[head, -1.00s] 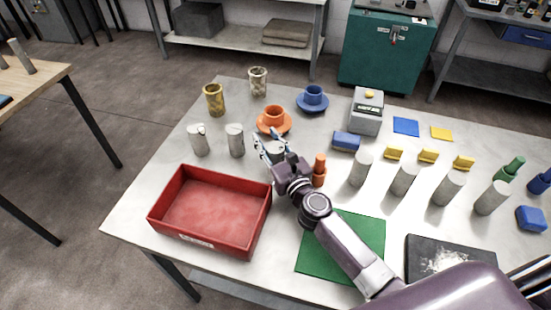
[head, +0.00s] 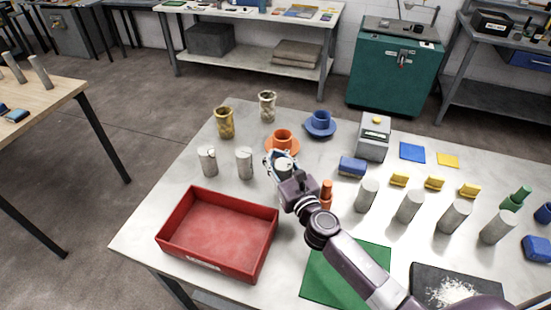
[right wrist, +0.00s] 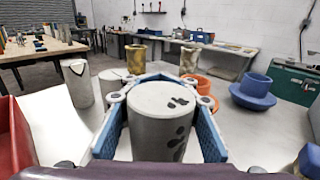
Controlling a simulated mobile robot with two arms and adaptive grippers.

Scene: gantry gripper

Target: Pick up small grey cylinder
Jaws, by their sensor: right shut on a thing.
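My right gripper (head: 277,164) is shut on a small grey cylinder (head: 284,169). In the right wrist view the cylinder (right wrist: 160,122) stands upright between the two blue finger pads, with dark patches on its top and side. The gripper and arm hide part of it in the head view, and I cannot tell whether its base touches the table. Two similar grey cylinders stand to its left, the nearer one (head: 244,163) and the farther one (head: 207,160). My left gripper is not in view.
An orange cup (head: 282,138) on a saucer is just behind the gripper. A red tray (head: 272,247) lies at front left. An orange piece (head: 326,190) and several tall grey cylinders (head: 366,195) stand to the right. A green mat (head: 372,262) lies in front.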

